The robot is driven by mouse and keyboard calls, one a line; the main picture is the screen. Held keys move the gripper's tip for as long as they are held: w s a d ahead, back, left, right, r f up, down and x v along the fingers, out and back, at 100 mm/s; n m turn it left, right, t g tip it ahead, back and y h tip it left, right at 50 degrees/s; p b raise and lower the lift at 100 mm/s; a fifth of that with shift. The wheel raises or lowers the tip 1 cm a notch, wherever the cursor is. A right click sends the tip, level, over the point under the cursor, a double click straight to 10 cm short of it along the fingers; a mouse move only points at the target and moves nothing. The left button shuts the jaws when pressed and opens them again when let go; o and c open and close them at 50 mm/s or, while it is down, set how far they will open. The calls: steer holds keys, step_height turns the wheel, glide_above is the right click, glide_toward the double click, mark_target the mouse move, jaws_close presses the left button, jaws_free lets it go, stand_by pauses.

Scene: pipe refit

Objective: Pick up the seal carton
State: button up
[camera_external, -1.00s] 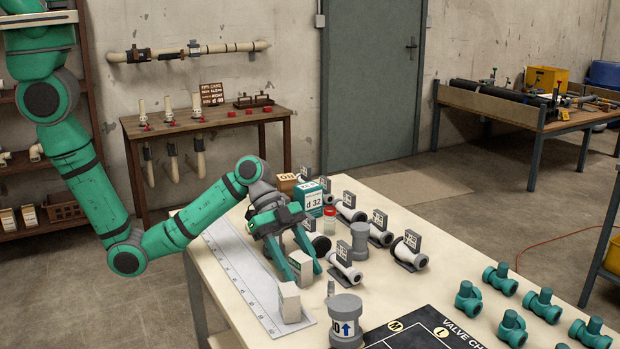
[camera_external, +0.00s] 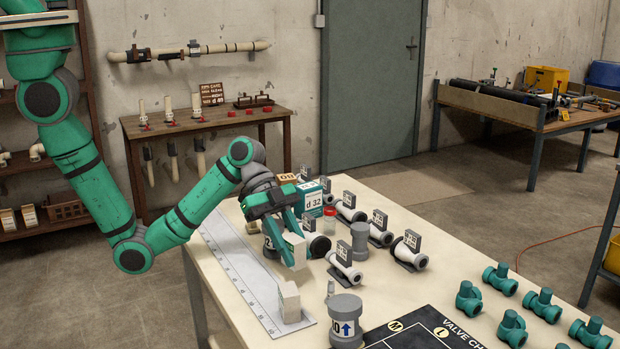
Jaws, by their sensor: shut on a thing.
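My gripper (camera_external: 289,251) is shut on a small white carton (camera_external: 296,248), held between the fingertips. The carton looks to be a little above the table, though the gap is hard to judge. I take it as the seal carton, but no label on it is readable. A similar white carton (camera_external: 289,301) stands upright at the near end of the white ruled strip (camera_external: 240,272), apart from the gripper. The fingers hide part of the held carton.
White pipe fittings with dark tags (camera_external: 345,265), a grey flanged piece (camera_external: 360,240) and a teal-and-white "d 32" box (camera_external: 313,200) stand close right of the gripper. A grey cylinder (camera_external: 346,318) stands nearer. Green valves (camera_external: 511,328) fill the right side.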

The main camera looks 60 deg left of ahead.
steer(key=s+a+r, duration=0.6)
steer(key=s+r, duration=0.2)
steer(key=s, duration=0.2)
steer(key=shift+s+a+r, duration=0.15)
steer(key=shift+s+a, duration=0.15)
